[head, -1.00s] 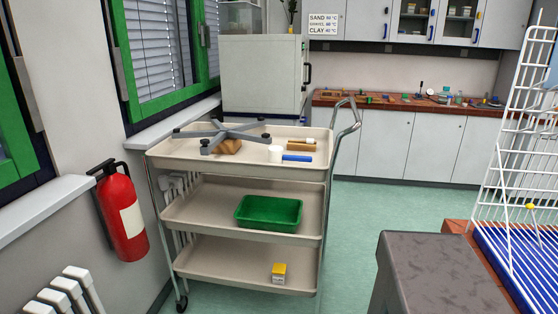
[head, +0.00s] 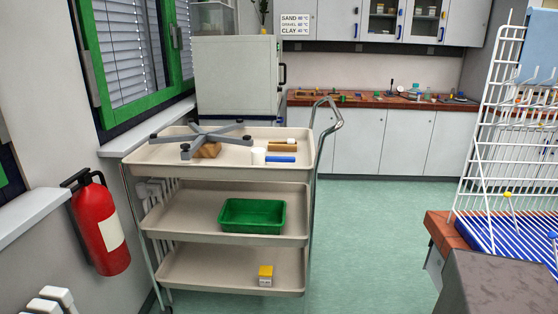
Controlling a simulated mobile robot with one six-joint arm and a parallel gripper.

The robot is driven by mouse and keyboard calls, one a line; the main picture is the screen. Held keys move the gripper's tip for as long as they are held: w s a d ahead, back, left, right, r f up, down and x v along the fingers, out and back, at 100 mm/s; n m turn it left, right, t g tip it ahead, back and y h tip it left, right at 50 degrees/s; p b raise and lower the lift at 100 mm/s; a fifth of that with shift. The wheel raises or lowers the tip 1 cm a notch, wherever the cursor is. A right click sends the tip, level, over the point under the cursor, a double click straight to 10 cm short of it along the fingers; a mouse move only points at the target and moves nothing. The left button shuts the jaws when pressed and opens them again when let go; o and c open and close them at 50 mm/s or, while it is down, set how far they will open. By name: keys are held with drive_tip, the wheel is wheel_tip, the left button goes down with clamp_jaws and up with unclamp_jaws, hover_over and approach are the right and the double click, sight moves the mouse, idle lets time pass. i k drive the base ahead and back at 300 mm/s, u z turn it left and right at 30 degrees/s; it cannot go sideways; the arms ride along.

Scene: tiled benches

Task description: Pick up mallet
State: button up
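On the top shelf of a cream trolley (head: 200,168) lies what looks like the mallet. It has a short white cylindrical head (head: 258,156) and a blue handle (head: 281,159) pointing right. It is near the shelf's front right part. My gripper is not in the head view, so its distance from the mallet and its state do not show.
Lower shelves hold a green tub (head: 252,228) and yellow box (head: 265,276). A fire extinguisher (head: 98,230) hangs left; a dark-topped block (head: 500,285) stands right. Green floor is open between.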

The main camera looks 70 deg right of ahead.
sight(258, 156)
drive_tip(key=u, duration=0.3)
drive_tip(key=k, duration=0.15)
drive_tip(key=z, duration=2.2)
drive_tip(key=k, duration=1.3)
drive_tip(key=z, duration=0.1)
drive_tip(key=i, duration=1.4)
drive_tip(key=u, duration=0.4)
